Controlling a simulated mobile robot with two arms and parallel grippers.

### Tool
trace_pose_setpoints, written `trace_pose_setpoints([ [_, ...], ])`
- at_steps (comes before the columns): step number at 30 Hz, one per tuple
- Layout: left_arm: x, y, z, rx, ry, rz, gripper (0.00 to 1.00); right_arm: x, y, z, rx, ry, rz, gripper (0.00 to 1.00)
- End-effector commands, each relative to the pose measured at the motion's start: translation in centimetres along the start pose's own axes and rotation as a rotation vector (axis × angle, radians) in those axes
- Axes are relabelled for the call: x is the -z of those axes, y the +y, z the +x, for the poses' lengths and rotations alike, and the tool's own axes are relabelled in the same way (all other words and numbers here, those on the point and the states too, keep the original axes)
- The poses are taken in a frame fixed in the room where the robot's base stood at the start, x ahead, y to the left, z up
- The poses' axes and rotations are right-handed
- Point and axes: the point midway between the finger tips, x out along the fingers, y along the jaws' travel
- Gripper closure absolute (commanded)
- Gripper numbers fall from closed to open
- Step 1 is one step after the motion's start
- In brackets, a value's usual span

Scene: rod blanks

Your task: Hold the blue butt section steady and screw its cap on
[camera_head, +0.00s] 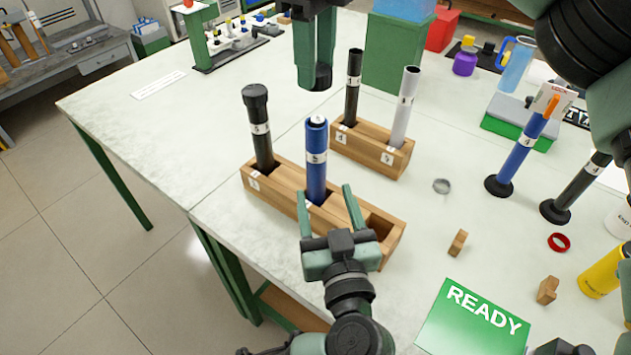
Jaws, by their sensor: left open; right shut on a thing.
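The blue butt section (316,175) stands upright in the front wooden rack (283,177), its top end uncapped and a white label band around it. My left gripper (325,192) is open, its two fingers pointing up toward the lower part of the blue section. They appear on either side of it or just in front; I cannot tell which, but they are not closed on it. My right gripper (314,66) points down from above and is shut on a dark cap (318,79). The cap is in the air, apart from and above the blue section's top.
A capped black section (261,125) stands left in the same rack. A second rack (372,149) behind holds a black (353,85) and a grey tube (404,105). A grey ring (441,186), wooden block (457,242) and green READY mat (474,320) lie to the right.

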Motion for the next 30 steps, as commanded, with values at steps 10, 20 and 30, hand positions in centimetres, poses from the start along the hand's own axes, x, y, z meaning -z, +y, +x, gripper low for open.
trace_pose_setpoints([
  [10,0.1,0.0,1.5,0.001,0.005,0.001,0.39,0.0,0.0,0.0,0.0,0.0,0.0,0.96],
  [20,0.1,-0.1,7.7,0.001,0.006,0.001,0.39,0.0,0.0,0.0,0.0,0.0,0.0,0.96],
  [30,0.1,0.0,11.7,0.0,0.003,-0.002,0.39,0.0,0.0,0.0,0.0,0.0,0.0,0.96],
])
